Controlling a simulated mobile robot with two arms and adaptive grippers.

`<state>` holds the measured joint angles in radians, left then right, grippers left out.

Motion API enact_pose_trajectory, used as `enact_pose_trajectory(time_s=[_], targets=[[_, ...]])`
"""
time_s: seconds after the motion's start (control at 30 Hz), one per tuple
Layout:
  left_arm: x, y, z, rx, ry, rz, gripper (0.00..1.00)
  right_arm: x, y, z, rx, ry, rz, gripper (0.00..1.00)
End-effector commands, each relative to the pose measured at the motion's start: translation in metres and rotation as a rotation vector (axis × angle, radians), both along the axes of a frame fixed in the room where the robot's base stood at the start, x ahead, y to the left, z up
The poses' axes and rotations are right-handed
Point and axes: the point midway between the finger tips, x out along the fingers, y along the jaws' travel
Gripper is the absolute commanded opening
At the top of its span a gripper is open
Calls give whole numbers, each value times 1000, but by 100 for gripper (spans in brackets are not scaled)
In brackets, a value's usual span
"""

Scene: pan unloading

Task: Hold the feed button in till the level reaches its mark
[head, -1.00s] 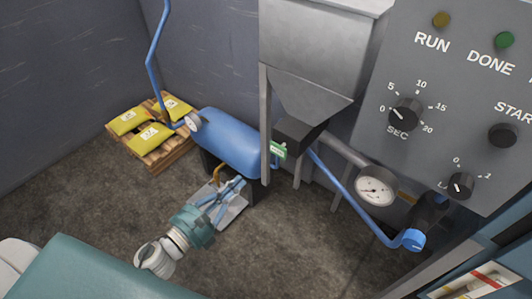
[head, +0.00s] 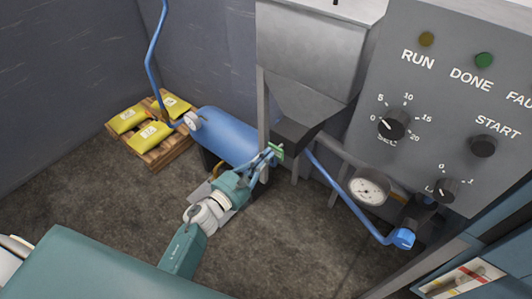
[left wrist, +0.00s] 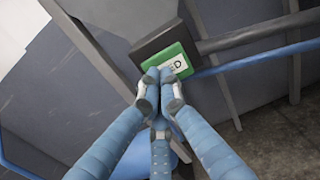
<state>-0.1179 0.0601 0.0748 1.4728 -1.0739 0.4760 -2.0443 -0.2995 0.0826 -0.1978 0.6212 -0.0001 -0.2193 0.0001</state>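The green feed button (head: 277,152) sits on a dark box under the grey hopper (head: 310,52). In the left wrist view the green plate (left wrist: 158,54) shows a white label, of which only "ED" reads clearly. My left gripper (head: 272,154) is at this button with its blue fingers drawn together and nothing between them. In the left wrist view its fingertips (left wrist: 160,76) overlap the plate's lower part and hide some of the label. I cannot tell whether the button is pressed in. No level or mark can be made out. My right gripper is not in view.
A grey panel with knobs and lamps (head: 455,130) stands at the right. A round gauge (head: 370,187) and a blue pipe (head: 345,205) run below it. A blue tank (head: 226,136) is behind my left gripper. Yellow bags (head: 128,119) lie on a pallet (head: 165,153).

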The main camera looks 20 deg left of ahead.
Motion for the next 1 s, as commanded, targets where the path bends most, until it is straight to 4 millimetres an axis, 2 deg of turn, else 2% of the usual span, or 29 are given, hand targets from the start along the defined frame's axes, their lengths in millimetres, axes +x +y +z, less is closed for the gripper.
enact_pose_trajectory(time_s=[0.47, 0.6, 0.7, 1.0], targets=[[7, -3, -1, 0, -1, -1, 0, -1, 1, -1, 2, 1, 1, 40], [22, -8, -4, 2, -4, -2, 0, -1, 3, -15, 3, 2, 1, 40], [30, -11, -1, 1, -3, -1, 0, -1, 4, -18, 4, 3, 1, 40], [30, -11, 1, -1, -3, 1, 0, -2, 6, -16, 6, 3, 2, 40]])
